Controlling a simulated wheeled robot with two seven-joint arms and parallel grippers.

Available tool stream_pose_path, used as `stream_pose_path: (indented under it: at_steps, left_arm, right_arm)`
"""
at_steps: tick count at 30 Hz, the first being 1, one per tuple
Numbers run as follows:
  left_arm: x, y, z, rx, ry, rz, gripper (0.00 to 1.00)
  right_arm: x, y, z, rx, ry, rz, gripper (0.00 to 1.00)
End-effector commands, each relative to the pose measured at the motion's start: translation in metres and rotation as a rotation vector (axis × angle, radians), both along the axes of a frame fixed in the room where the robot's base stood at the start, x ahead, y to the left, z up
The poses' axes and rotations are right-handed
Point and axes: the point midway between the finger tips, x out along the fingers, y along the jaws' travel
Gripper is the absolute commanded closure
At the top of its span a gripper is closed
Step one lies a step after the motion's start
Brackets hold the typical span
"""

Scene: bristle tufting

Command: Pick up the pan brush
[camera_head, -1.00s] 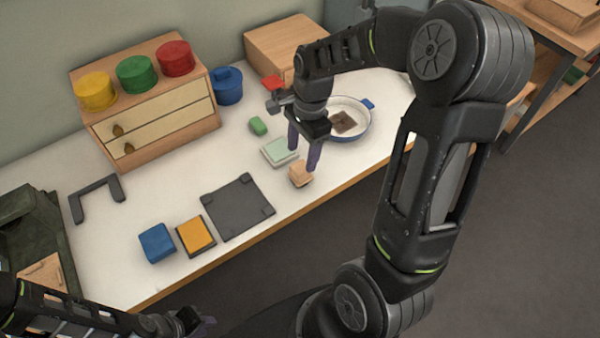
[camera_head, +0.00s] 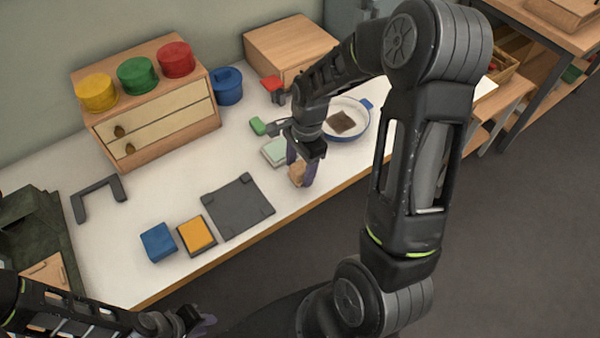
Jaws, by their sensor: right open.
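A small tan wooden block (camera_head: 297,174), which looks like the pan brush, sits near the front edge of the white table (camera_head: 150,205). My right gripper (camera_head: 301,170) is over it, pointing down, with its purple fingers open on either side of the block. The fingers hide part of the block, and I cannot tell whether they touch it. My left gripper (camera_head: 203,322) is low at the bottom left, far from the block, and its jaw opening is not clear.
A round white pan (camera_head: 361,128) with a blue rim holds a brown patch behind my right gripper. A pale green pad (camera_head: 272,152), dark grey plate (camera_head: 238,207), orange pad (camera_head: 196,234) and blue block (camera_head: 157,242) lie nearby. A wooden drawer unit (camera_head: 160,145) stands behind.

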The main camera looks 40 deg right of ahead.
Motion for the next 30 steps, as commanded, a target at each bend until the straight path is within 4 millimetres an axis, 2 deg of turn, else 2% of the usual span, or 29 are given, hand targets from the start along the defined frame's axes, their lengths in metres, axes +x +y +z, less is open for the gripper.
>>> stream_pose_path:
  at_steps: [13, 30]
  left_arm:
    - [-0.0001, -0.0001, -0.0001, 0.000, 0.000, 0.000, 0.76]
    - [-0.0001, -0.0001, -0.0001, 0.000, 0.000, 0.000, 0.76]
  right_arm:
    - [0.0000, 0.0000, 0.0003, 0.000, 0.000, 0.000, 0.41]
    - [0.0000, 0.0000, 0.0004, 0.000, 0.000, 0.000, 0.87]
